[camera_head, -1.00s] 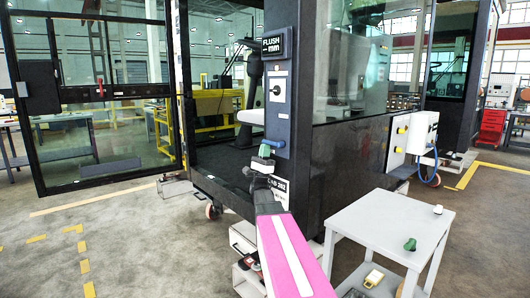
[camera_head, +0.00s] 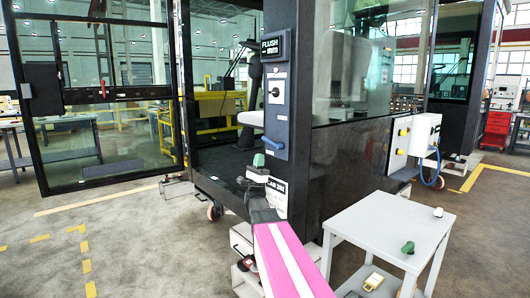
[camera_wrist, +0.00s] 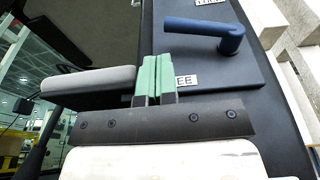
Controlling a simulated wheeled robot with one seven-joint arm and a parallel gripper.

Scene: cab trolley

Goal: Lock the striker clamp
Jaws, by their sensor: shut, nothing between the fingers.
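The striker clamp is a blue lever (camera_head: 273,143) on a dark plate on the cab's front post. In the wrist view the blue lever (camera_wrist: 203,30) runs left from its round pivot at the right. A white label ending in "EE" (camera_wrist: 187,80) sits below the lever, partly hidden by my fingers. Another label (camera_wrist: 210,2) is cut off at the top edge. My gripper (camera_head: 258,160) is just below and left of the lever in the head view. In the wrist view its green fingertips (camera_wrist: 155,76) are together, empty, and apart from the lever.
A post display (camera_head: 272,48) reads "FLUSH" above a switch panel (camera_head: 276,88). The glazed door (camera_head: 100,95) stands open at left. The floor at left is clear.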

